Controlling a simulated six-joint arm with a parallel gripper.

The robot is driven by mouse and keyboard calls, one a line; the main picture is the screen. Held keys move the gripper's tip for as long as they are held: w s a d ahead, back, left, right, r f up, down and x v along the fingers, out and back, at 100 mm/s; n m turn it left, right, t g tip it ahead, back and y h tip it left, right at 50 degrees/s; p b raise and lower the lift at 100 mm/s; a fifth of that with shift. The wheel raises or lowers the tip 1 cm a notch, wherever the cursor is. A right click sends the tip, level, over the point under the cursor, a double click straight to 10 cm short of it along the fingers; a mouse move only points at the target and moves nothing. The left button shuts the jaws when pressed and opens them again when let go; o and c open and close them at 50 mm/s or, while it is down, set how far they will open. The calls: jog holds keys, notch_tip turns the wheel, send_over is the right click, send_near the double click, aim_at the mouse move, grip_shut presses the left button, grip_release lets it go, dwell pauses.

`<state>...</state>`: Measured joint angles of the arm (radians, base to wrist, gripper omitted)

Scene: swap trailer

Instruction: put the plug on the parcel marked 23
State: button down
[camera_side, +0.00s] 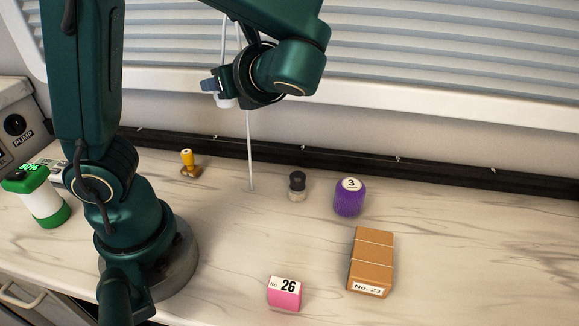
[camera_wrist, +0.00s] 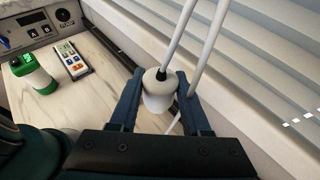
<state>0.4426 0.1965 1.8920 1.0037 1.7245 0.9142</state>
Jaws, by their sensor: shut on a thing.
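My gripper (camera_side: 219,92) is raised high above the back of the counter, and it is shut on the white plug (camera_wrist: 159,98). In the wrist view the plug sits between the two dark blue fingers (camera_wrist: 165,88), with its white cord rising from a black collar. In the side view the plug (camera_side: 227,103) shows partly below the fingers, and a stretch of white cord (camera_side: 251,150) hangs down to the counter. The parcel marked 23 (camera_side: 373,257) is a brown taped box lying at the right front, well away from my gripper. Its top is bare.
A pink box marked 26 (camera_side: 284,297) stands left of the parcel. A purple tub with a 3 on its lid (camera_side: 349,199), a black-capped jar (camera_side: 297,187) and a yellow-handled stamp (camera_side: 187,160) stand along the back. A green-and-white canister (camera_side: 42,200) is far left. The wall blinds (camera_side: 450,50) rise behind.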

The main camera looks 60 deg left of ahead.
jog(key=s+d+f+n+g+h, duration=0.65)
jog(key=d+f+n+g, duration=0.25)
jog(key=d+n+g, duration=0.3)
jog(key=d+r+n+g+h, duration=0.1)
jog(key=d+n+h, duration=0.8)
jog(key=d+h, duration=0.15)
jog(key=w+d+r+n+t+h, duration=0.3)
jog(key=w+r+n+t+h, duration=0.15)
jog(key=w+n+t, duration=0.3)
jog(key=w+d+r+n+t+h, duration=0.35)
jog(key=w+n+t+h, duration=0.25)
jog(key=w+n, duration=0.2)
send_over(373, 253)
jog(key=shift+m+g+y, duration=0.25)
jog(key=shift+y, duration=0.1)
notch_tip(373, 253, down, 10)
jog(key=shift+r, duration=0.15)
jog(key=shift+f, duration=2.5)
